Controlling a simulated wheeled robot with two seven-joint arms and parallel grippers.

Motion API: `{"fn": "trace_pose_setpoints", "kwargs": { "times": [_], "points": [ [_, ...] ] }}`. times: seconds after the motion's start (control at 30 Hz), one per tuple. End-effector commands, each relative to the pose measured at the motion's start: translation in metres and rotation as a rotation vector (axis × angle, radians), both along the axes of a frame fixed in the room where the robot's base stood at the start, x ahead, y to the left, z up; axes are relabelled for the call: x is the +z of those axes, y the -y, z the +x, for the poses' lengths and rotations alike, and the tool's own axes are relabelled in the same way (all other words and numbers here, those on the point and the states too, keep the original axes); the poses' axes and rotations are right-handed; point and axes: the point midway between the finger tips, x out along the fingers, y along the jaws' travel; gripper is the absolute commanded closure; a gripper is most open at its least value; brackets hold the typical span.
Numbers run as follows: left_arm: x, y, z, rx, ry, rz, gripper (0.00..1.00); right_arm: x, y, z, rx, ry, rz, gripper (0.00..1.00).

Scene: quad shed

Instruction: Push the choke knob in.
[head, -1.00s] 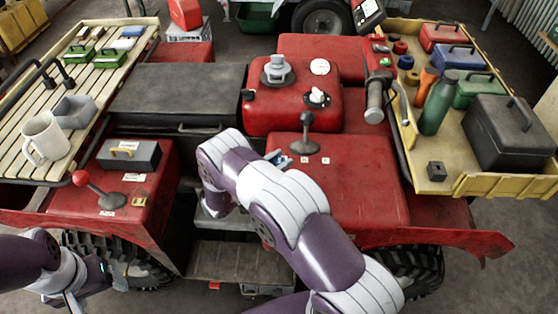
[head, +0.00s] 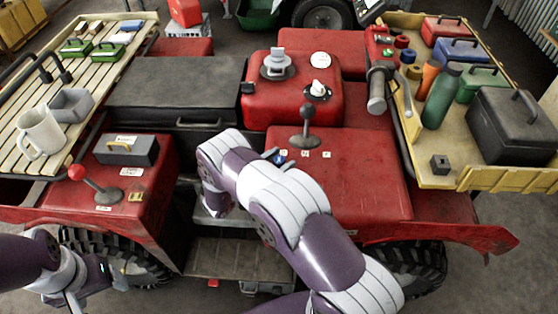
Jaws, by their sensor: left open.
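No knob is clearly marked as the choke. A small black knob (head: 247,88) sticks out at the left side of the red tank (head: 290,117), and a white knob (head: 318,89) sits on a dark round base on the tank's top. My left gripper (head: 97,287) is at the lower left, open and empty, in front of the left tyre and well away from both knobs. My right arm (head: 280,205) crosses the middle, in front of the red body. Its gripper is hidden behind the arm.
A red-tipped lever (head: 76,173) stands at the left and a black lever (head: 306,127) at the middle. A slatted rack (head: 70,100) with a mug (head: 40,132) is at the left. A yellow tray (head: 475,183) with toolboxes is at the right. A handlebar grip (head: 378,88) is beside the tank.

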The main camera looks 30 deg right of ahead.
Motion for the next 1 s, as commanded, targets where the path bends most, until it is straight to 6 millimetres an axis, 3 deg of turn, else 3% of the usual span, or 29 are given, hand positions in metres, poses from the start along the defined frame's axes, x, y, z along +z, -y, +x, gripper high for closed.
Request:
{"fn": "trace_pose_setpoints", "kwargs": {
  "times": [0.17,0.4,0.5,0.7,1.0],
  "points": [
    [-0.009,0.0,0.0,0.0,0.0,0.0,0.23,-0.003,-0.026,-0.005,0.005,0.001,0.0,0.41],
    [-0.024,0.0,0.0,0.0,0.0,0.0,0.23,-0.004,-0.09,-0.02,0.005,0.001,0.001,0.41],
    [-0.028,0.0,0.0,0.0,0.0,0.0,0.23,-0.003,-0.108,-0.025,0.004,0.0,0.0,0.41],
    [-0.03,0.0,0.0,0.0,0.0,0.0,0.23,-0.001,-0.123,-0.029,0.001,-0.001,0.001,0.41],
    [-0.029,0.0,0.0,0.0,0.0,0.0,0.23,0.0,-0.123,-0.029,0.001,-0.001,0.0,0.41]
  ]
}}
